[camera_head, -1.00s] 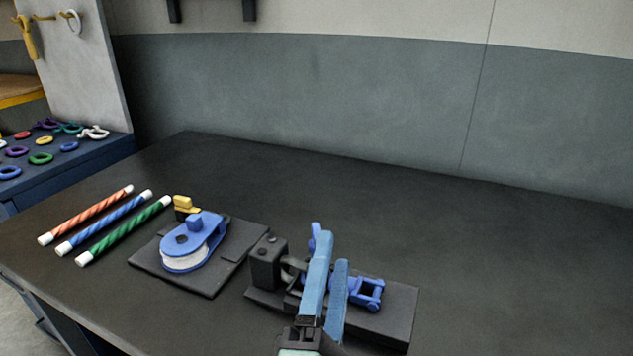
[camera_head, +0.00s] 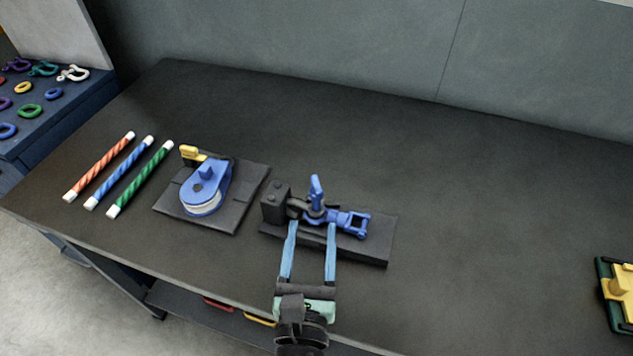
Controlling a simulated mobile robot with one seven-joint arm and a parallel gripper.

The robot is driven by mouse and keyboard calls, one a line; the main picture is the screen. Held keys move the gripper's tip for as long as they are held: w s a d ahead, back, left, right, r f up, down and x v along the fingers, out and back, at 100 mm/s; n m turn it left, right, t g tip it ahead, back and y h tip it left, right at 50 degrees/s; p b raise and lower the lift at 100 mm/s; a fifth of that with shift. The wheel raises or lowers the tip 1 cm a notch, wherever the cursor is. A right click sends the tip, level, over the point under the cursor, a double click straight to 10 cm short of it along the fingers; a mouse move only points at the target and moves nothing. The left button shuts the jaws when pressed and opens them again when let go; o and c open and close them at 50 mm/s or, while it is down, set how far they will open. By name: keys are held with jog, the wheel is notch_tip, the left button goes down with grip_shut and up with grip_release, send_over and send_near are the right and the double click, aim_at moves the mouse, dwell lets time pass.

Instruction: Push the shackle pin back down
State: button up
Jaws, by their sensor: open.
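The blue shackle (camera_head: 350,221) lies on a dark mount plate (camera_head: 374,251), joined to a dark block (camera_head: 276,203) at its left. The blue shackle pin (camera_head: 316,191) stands up out of the shackle's left part, slightly tilted, with its flat head raised. My gripper (camera_head: 311,228) is open, with two long blue fingers set apart. It is in front of the pin, on the near side of the mount, with nothing between the fingers. Whether the fingertips touch the mount cannot be told.
A blue pulley block (camera_head: 207,188) with a yellow piece (camera_head: 191,153) sits on a dark plate at left. Several striped rods lie further left. A green and yellow object (camera_head: 617,292) is at the right edge.

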aim_at(317, 191)
jog(key=w, duration=0.3)
jog(key=w+p, duration=0.1)
jog(key=w, duration=0.2)
jog(key=w+d, duration=0.1)
jog(key=w, duration=0.2)
jog(key=shift+w, duration=0.2)
grip_shut()
dwell(1.1)
